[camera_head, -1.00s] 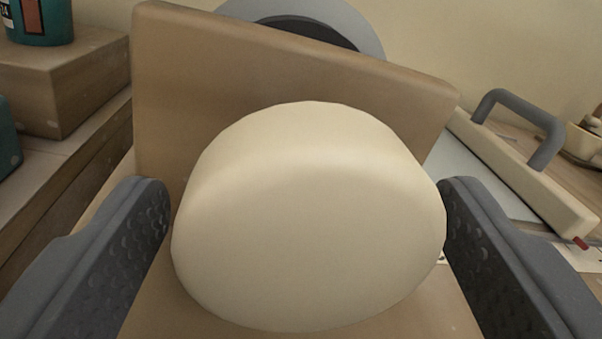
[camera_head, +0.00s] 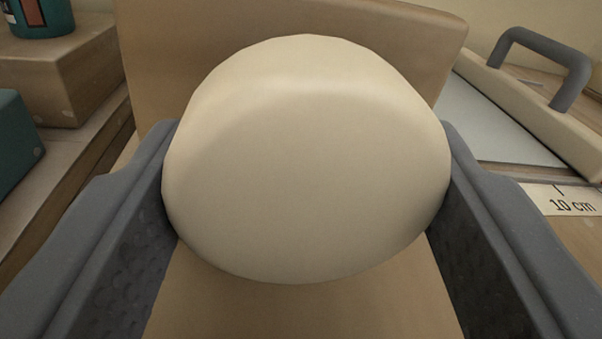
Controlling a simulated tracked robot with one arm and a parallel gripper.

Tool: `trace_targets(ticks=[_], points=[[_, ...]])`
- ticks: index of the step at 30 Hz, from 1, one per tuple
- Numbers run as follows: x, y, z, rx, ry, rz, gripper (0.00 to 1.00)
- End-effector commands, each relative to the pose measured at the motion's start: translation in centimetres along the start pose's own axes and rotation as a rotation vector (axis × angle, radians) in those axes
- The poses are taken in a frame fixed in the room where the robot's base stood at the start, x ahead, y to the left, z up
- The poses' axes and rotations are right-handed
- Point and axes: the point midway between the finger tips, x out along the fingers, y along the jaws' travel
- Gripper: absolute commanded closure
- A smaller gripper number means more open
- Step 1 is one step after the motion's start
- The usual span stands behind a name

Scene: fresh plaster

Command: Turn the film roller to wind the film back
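A large cream, rounded knob (camera_head: 305,160) fills the middle of the view, in front of a brown board; it appears to be the film roller's end. My gripper (camera_head: 308,185) straddles it, one grey finger at its left side and one at its right. No gap shows between knob and fingers, and the gripper looks shut on it. The knob hides the inner fingertips, so the contact itself cannot be seen. No film shows in view.
The brown upright board (camera_head: 160,60) stands behind the knob. At left are a wooden block (camera_head: 60,75) with a teal container (camera_head: 38,15) and another teal object (camera_head: 15,140). At right are a cream bar with a grey handle (camera_head: 545,60) and a "10 cm" scale strip (camera_head: 570,202).

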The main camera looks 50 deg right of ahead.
Motion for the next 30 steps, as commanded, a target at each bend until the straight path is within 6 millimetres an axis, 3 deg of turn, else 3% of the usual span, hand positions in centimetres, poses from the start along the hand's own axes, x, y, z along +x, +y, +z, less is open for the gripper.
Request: trace_targets(ticks=[30], points=[[0.05, -0.07, -0.01, 0.935, -0.091, -0.027, 0.67]])
